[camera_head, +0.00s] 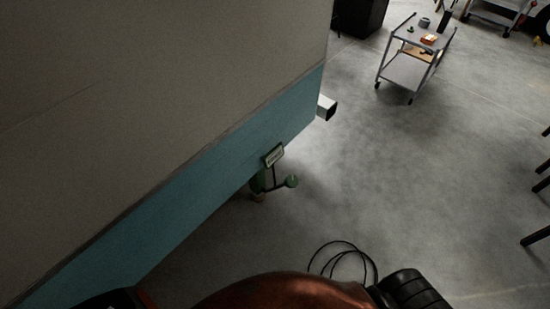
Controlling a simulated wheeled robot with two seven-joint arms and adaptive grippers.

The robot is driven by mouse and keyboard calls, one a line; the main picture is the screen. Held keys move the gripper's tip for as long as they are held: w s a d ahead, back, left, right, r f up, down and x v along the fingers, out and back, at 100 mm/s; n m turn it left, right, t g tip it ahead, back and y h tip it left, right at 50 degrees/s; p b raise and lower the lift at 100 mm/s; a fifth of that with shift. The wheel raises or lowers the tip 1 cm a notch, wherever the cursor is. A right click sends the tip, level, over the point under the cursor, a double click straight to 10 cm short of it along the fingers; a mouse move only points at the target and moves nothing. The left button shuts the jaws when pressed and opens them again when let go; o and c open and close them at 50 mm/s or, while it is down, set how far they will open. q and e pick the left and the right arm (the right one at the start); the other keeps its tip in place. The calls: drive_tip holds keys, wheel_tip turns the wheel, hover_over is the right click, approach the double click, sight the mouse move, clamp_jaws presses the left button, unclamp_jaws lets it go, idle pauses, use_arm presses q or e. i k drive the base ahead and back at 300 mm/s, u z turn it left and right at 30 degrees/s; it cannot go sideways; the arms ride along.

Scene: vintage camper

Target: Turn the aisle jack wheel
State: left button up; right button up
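Neither of my grippers shows in the view.
The camper's beige and teal wall (200,190) fills the left. A square metal tube end (327,107) juts from its corner. A wheeled cart (418,55) with small items stands at the top right. A black cable loop (344,258) lies on the floor. Open concrete lies right of the jack.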

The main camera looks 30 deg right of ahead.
sight(291, 181)
drive_tip(key=u, duration=2.25)
drive_tip(key=k, duration=0.9)
drive_tip(key=z, duration=1.65)
